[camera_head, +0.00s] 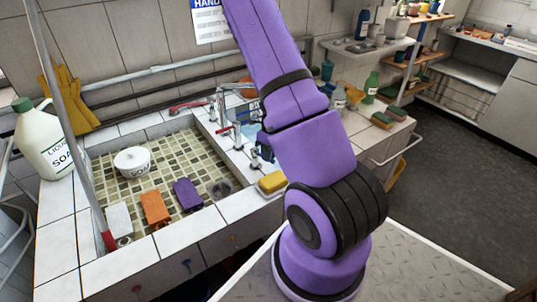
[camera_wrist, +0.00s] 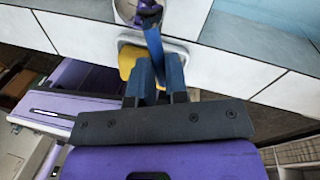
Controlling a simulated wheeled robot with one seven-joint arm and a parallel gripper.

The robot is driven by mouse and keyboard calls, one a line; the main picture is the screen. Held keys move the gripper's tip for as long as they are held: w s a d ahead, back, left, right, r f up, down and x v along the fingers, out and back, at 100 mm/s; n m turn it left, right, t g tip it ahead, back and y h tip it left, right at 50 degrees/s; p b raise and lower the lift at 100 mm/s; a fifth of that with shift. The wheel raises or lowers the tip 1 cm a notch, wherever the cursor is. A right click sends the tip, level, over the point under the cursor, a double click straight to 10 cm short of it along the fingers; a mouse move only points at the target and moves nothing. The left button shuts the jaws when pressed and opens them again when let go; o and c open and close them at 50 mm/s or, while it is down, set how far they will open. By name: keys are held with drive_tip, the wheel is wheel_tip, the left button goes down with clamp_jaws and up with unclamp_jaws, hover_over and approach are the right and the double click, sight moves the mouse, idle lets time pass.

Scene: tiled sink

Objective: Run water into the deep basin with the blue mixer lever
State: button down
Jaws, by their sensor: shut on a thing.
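The blue mixer lever (camera_wrist: 153,42) rises between the blue fingers of my gripper (camera_wrist: 158,66) in the wrist view. My gripper is shut on it. The lever's base lies at the top edge of that view, beside a round grey metal piece. In the head view my purple arm covers most of the gripper; only bits of blue show at its left edge, near the chrome taps (camera_head: 223,108). The tiled basin (camera_head: 165,160) lies left of my arm. I cannot make out a separate deep basin or any running water.
A yellow sponge (camera_head: 272,182) sits on the tiled rim beside my arm. A white pot (camera_head: 132,162), an orange block (camera_head: 155,208) and a purple block (camera_head: 187,195) stand in the basin. A soap jug (camera_head: 45,140) stands left. Bottles and shelves are behind right.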

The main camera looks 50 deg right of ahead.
drive_tip(key=n, duration=0.1)
drive_tip(key=d+n, duration=0.1)
drive_tip(key=n, duration=0.1)
drive_tip(key=w+d+n, duration=0.1)
drive_tip(key=n, duration=0.1)
drive_tip(key=shift+d+g, duration=0.25)
drive_tip(key=shift+g, duration=0.15)
drive_tip(key=shift+w+d+n+g+h, duration=0.15)
drive_tip(key=shift+w+d+n, duration=0.15)
drive_tip(key=shift+n, duration=0.55)
drive_tip(key=shift+w+d+n+g+h, duration=0.1)
drive_tip(key=shift+w+d+n+h, duration=0.15)
drive_tip(key=shift+n, duration=0.65)
drive_tip(key=shift+w+d+n+g+h, duration=0.15)
drive_tip(key=shift+w+d+n, duration=0.2)
drive_tip(key=shift+n, duration=0.5)
drive_tip(key=c, duration=1.1)
unclamp_jaws()
drive_tip(key=r, duration=0.3)
drive_tip(key=w+r, duration=0.1)
drive_tip(key=r, duration=0.3)
drive_tip(key=d+r, duration=0.1)
drive_tip(key=r, duration=0.2)
drive_tip(key=shift+w+d+r, duration=0.1)
drive_tip(key=shift+w+r, duration=0.2)
drive_tip(key=shift+w, duration=0.05)
